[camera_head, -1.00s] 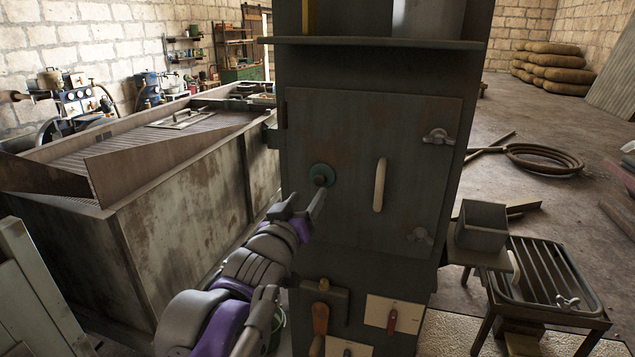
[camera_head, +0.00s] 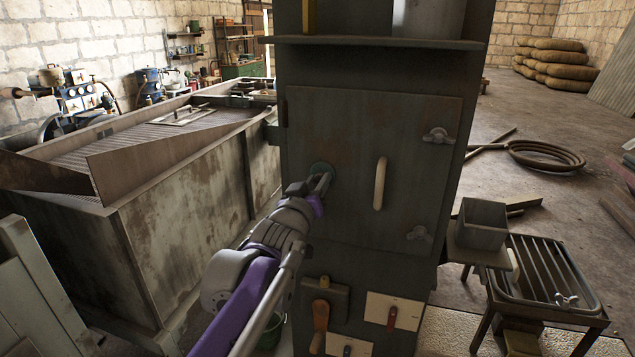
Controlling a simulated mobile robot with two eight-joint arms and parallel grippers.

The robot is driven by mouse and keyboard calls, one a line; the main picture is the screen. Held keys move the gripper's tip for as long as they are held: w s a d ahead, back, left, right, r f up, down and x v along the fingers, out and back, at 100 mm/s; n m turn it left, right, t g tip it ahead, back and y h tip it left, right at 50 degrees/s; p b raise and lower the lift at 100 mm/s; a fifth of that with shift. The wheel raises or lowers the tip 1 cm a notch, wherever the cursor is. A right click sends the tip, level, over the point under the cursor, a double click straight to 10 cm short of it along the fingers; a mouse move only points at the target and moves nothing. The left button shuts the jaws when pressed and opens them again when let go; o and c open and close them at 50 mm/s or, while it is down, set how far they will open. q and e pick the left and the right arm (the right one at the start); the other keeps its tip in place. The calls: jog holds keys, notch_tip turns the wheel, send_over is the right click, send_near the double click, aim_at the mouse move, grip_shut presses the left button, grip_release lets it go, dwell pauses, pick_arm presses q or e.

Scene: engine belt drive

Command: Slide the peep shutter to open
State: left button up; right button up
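The peep shutter is a small round greenish disc (camera_head: 318,168) on the left part of the grey metal door (camera_head: 410,200). It is now mostly hidden behind my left gripper (camera_head: 323,184). The gripper's fingers reach up to the disc and overlap its lower part and the knob at its middle. I cannot tell from this view whether the fingers are closed on the knob or only beside it. My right gripper is not in view.
The door has a pale upright handle (camera_head: 379,184) and two wing nuts (camera_head: 437,136) at its right edge. Below are levers on plates (camera_head: 393,312). A rusty tank (camera_head: 190,215) stands left; a small rack (camera_head: 550,275) stands right.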

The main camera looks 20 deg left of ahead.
pick_arm(q)
grip_shut()
dwell(1.0)
